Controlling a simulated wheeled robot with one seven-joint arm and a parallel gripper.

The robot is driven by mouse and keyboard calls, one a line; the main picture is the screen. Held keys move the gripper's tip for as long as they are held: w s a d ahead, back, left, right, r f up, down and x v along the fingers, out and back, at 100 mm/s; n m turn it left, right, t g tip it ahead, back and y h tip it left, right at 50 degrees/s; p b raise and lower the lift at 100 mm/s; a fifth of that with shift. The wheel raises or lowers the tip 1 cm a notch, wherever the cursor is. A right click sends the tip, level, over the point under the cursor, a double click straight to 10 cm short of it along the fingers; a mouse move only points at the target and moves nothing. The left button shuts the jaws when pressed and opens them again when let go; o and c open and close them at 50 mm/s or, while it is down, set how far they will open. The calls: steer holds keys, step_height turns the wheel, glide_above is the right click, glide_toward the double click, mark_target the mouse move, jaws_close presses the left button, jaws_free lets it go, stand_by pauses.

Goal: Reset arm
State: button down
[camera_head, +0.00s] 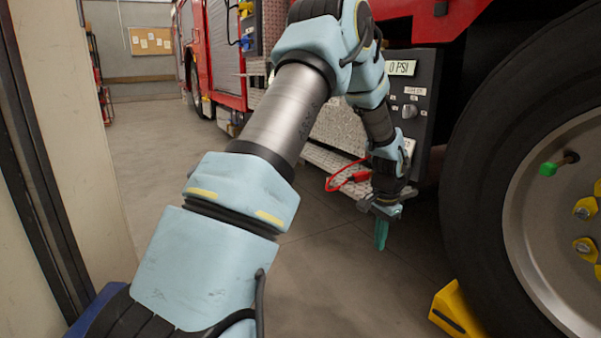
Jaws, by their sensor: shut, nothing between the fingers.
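My arm reaches forward from the bottom of the head view, bends at the top and comes down in front of the red fire truck. My gripper (381,235) points down at the arm's end, with its teal fingers together and nothing between them. It hangs above the floor, left of the big tyre. Behind it is the truck's dark control panel (411,105), with a "0 PSI" display (401,68) and a round knob (409,111). My arm hides part of the panel and the truck's side.
A large black tyre (470,165) with a green valve cap (547,169) fills the right side. A yellow wheel chock (453,309) is on the floor by it. A red cable (347,177) hangs near my wrist. A wall edge (75,150) is close at left. Floor (155,165) beyond it is clear.

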steer(key=s+a+r+n+p, duration=0.25)
steer(key=a+r, duration=0.35)
steer(key=a, duration=0.3)
steer(key=s+a+r+n+p, duration=0.1)
steer(key=s+a+r+n, duration=0.4)
steer(key=a, duration=0.5)
steer(key=s+a+r+n+t+p, duration=0.15)
steer(key=s+a+r+n, duration=0.35)
steer(key=s+a, duration=0.5)
step_height(320, 180, up, 39)
steer(key=m+p, duration=0.1)
steer(key=p, duration=3.7)
steer(key=shift+w+d+f, duration=0.2)
steer(key=shift+w+d, duration=0.1)
steer(key=shift+w, duration=0.15)
steer(key=shift+w+m+g, duration=0.1)
steer(key=shift+m+g, duration=0.15)
